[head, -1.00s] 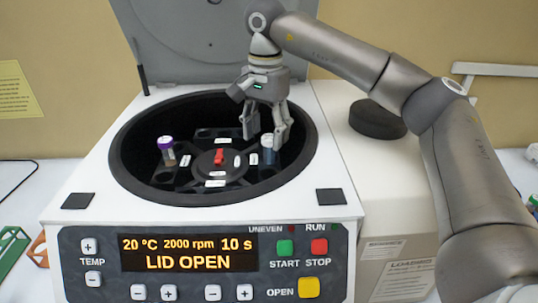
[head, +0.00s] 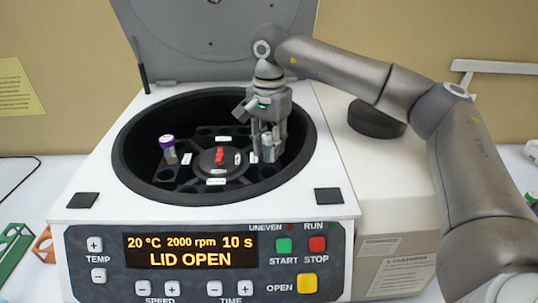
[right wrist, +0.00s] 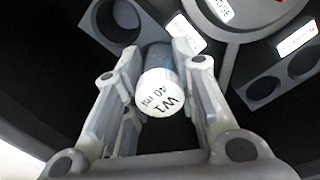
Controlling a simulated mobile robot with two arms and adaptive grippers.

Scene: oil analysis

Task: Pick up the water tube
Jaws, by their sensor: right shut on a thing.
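The water tube with a white cap marked "W1 40 ml" (right wrist: 160,92) stands in a rotor slot on the right side of the centrifuge. My right gripper (head: 268,150) reaches down into the bowl and is shut on this tube, with one finger on each side of it in the right wrist view (right wrist: 160,100). In the head view the fingers partly cover the tube (head: 267,148). A purple-capped tube (head: 168,150) stands in the opposite slot at the left. My left gripper is not in view.
The open centrifuge's black bowl wall (head: 130,150) surrounds the rotor (head: 220,160). The raised lid (head: 215,40) stands behind my arm. The display (head: 190,252) reads "LID OPEN". A green rack (head: 14,248) and an orange rack (head: 43,246) are at the lower left.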

